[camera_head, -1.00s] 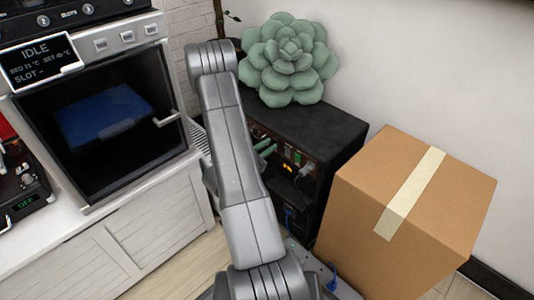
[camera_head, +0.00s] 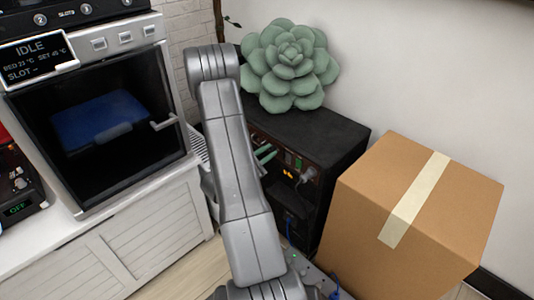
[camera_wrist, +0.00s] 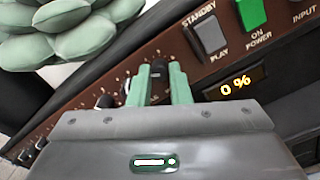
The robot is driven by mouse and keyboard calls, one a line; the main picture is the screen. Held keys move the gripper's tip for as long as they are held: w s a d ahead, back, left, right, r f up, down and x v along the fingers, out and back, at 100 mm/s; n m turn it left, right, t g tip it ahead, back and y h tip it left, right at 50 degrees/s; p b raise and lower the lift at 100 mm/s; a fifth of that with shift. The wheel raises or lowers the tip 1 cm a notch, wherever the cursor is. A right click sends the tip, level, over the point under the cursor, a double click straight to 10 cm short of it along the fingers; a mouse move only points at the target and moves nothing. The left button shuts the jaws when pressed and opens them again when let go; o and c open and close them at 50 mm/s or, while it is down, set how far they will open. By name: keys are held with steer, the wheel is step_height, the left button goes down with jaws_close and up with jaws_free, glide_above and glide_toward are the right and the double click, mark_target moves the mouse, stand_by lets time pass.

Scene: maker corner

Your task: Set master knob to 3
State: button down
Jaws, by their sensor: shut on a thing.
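A dark amplifier (camera_head: 330,142) stands against the wall, its brown control panel (camera_wrist: 215,75) facing my arm. In the wrist view a black knob (camera_wrist: 159,70) on the panel sits between the two green fingers of my gripper (camera_wrist: 159,82), which is shut on it. Its label and number scale are too small or hidden to read, so I cannot tell its setting or whether it is the master knob. A display (camera_wrist: 235,87) reads 0 %. In the head view my gripper (camera_head: 265,153) shows at the panel, partly hidden by my arm.
A grey STANDBY/PLAY switch (camera_wrist: 209,36) and a green POWER switch (camera_wrist: 251,14) are right of the knob. Another knob (camera_wrist: 104,102) is to its left. A green succulent (camera_head: 288,65) sits on the amplifier. A cardboard box (camera_head: 380,180) stands close on the right, an oven-like cabinet (camera_head: 105,110) left.

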steer(key=c, duration=1.3)
jaws_free()
steer(key=shift+c, duration=0.2)
steer(key=p+v, duration=0.3)
steer(key=v, duration=1.1)
steer(key=shift+b+x, duration=1.5)
steer(key=shift+x, duration=5.5)
